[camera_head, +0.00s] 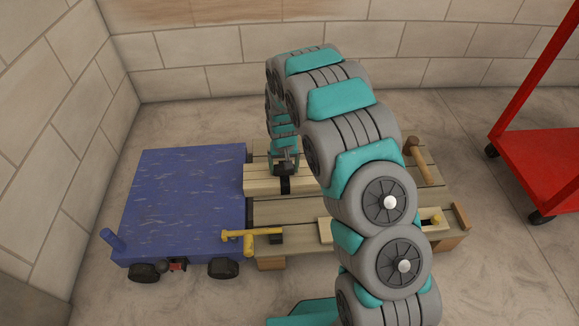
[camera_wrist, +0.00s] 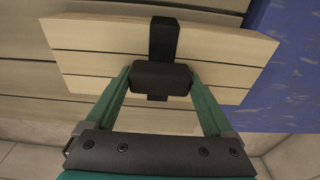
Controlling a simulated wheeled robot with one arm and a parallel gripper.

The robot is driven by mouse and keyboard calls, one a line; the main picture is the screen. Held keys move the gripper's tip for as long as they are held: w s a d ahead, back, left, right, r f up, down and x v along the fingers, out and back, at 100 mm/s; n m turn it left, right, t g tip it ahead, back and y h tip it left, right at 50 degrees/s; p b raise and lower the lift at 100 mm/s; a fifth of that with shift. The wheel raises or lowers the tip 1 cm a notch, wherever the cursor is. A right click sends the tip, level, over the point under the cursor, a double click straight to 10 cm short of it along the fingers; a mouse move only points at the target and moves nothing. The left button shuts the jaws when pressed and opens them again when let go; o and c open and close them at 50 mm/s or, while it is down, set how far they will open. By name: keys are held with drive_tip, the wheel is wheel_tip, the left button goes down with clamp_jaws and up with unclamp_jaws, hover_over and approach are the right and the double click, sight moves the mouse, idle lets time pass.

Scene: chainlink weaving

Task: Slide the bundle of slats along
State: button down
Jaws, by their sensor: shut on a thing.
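The bundle of pale slats (camera_head: 258,187) lies flat on the low wooden platform (camera_head: 285,211), with a dark strap (camera_wrist: 163,38) around its middle. In the wrist view the bundle (camera_wrist: 90,64) fills the centre, and a black block-like grip (camera_wrist: 160,78) sits on the strap. My gripper (camera_head: 285,168) is above the bundle, with its two teal fingers (camera_wrist: 160,80) shut on the black grip from either side. The bundle's left end in the head view meets the right edge of the blue cart deck (camera_head: 180,200). Whether it overlaps the deck is hard to tell.
A yellow-handled tool (camera_head: 250,234) lies at the platform's front left, by the cart. A hammer (camera_head: 418,153) lies at the back right. A pale board (camera_head: 325,231) is partly hidden behind my arm. A red trolley (camera_head: 545,160) stands right. Block walls enclose the back and left.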

drive_tip(key=shift+a, duration=7.1)
drive_tip(key=shift+w+a, duration=0.1)
drive_tip(key=shift+a, duration=1.2)
drive_tip(key=shift+a+b, duration=0.8)
drive_tip(key=shift+a, duration=2.05)
drive_tip(key=shift+a+b, duration=1.25)
drive_tip(key=shift+a, duration=3.65)
unclamp_jaws()
